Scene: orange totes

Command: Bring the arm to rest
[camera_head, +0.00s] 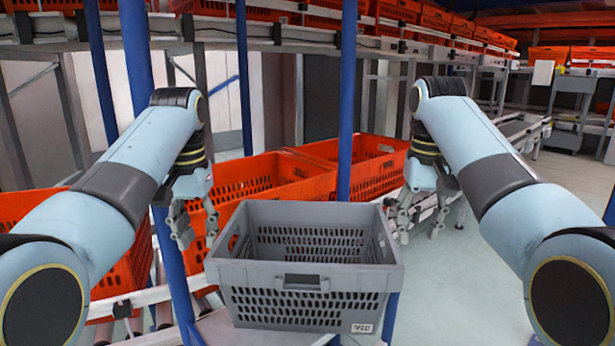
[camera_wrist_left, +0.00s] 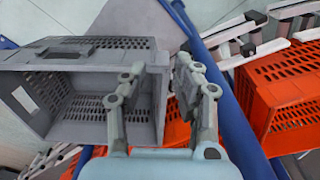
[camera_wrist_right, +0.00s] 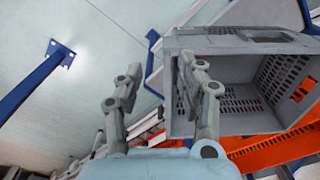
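My left gripper (camera_head: 196,222) hangs at the left side of the grey crate, its fingers apart with nothing seen between them. In the left wrist view the left gripper (camera_wrist_left: 158,85) is open, with the crate's side behind one finger. My right gripper (camera_head: 418,218) hangs just past the crate's right side. Whether either gripper touches the crate, I cannot tell.
The empty grey crate (camera_head: 300,278) stands upright between my grippers on a stand. Orange totes (camera_head: 262,182) stand on a rack behind it. Blue posts (camera_head: 346,100) rise close behind the crate and near my left arm. Open floor (camera_head: 455,285) lies to the right.

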